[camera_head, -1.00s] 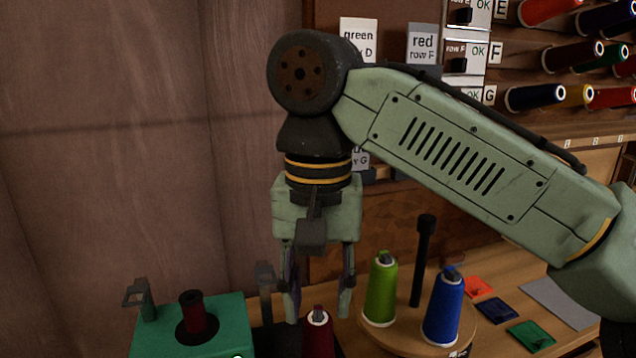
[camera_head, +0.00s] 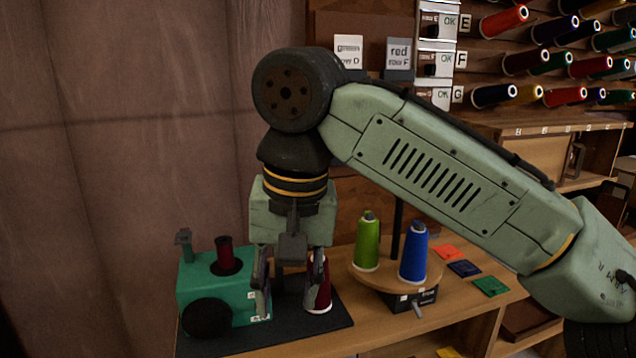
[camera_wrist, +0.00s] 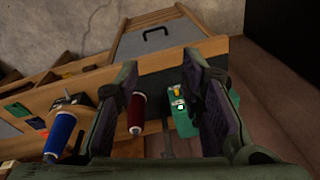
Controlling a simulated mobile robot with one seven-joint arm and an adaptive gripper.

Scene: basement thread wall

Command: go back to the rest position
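My gripper (camera_head: 290,292) points down in the head view, in front of the green sewing machine (camera_head: 205,285) and a dark red spool (camera_head: 322,292). Its two fingers are spread apart with nothing held between them, as the wrist view shows too (camera_wrist: 165,100). The dark red spool stands upright on a dark mat (camera_head: 250,345), partly hidden by the right finger. In the wrist view it shows beyond the gap, near the left finger (camera_wrist: 136,112). The arm is bent, with its forearm sloping across the head view.
A round stand (camera_head: 430,275) holds a green spool (camera_head: 367,243) and a blue spool (camera_head: 413,255). Coloured swatches (camera_head: 464,268) lie to its right. A wall rack (camera_head: 560,60) with several spools and label cards is at the back right. The left wall is bare.

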